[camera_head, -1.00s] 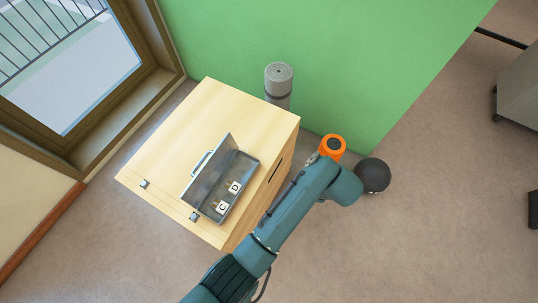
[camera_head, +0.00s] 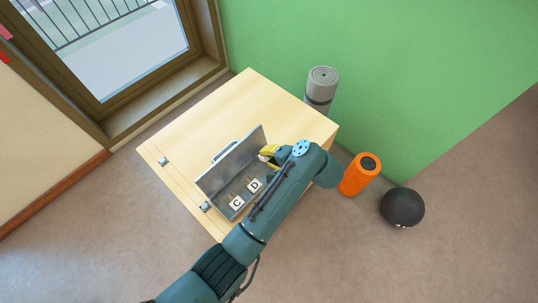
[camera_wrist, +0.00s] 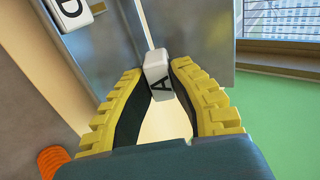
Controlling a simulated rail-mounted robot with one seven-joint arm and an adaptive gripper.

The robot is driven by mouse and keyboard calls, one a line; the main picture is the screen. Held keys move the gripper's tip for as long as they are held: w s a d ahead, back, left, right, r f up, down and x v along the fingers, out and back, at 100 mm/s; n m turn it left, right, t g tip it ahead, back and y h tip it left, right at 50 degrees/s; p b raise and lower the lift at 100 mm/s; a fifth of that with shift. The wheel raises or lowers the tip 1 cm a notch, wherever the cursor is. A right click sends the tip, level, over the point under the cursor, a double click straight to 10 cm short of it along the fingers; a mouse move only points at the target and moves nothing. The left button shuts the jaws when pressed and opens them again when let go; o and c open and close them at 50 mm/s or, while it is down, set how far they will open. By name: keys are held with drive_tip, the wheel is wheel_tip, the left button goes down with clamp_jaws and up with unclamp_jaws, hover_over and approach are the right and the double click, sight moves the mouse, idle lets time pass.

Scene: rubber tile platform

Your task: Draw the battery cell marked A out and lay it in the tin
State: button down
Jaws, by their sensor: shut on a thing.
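The battery cell marked A (camera_wrist: 159,84) is a small white block between the yellow fingers of my gripper (camera_wrist: 160,70) in the wrist view. My gripper is shut on it. In the head view my gripper (camera_head: 269,153) is at the right end of the open grey metal tin (camera_head: 209,187), by its raised lid; the cell does not show clearly there. Inside the tin are a white block marked C (camera_head: 237,202) and another lettered white block (camera_head: 254,186). A block marked D (camera_wrist: 74,12) shows in the wrist view. I cannot tell whether cell A touches the tin.
The tin stands on a light wooden cabinet (camera_head: 245,95) with metal hinges at its left edge. A grey roll (camera_head: 321,88), an orange roller (camera_head: 360,174) and a black ball (camera_head: 402,207) are right of it. A green wall stands behind; the cabinet's back part is clear.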

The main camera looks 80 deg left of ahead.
drive_tip(key=shift+f+b, duration=2.6)
drive_tip(key=shift+f, duration=0.05)
drive_tip(key=shift+r, duration=0.1)
drive_tip(key=c, duration=1)
unclamp_jaws()
drive_tip(key=shift+c, duration=0.2)
drive_tip(key=v, duration=1.2)
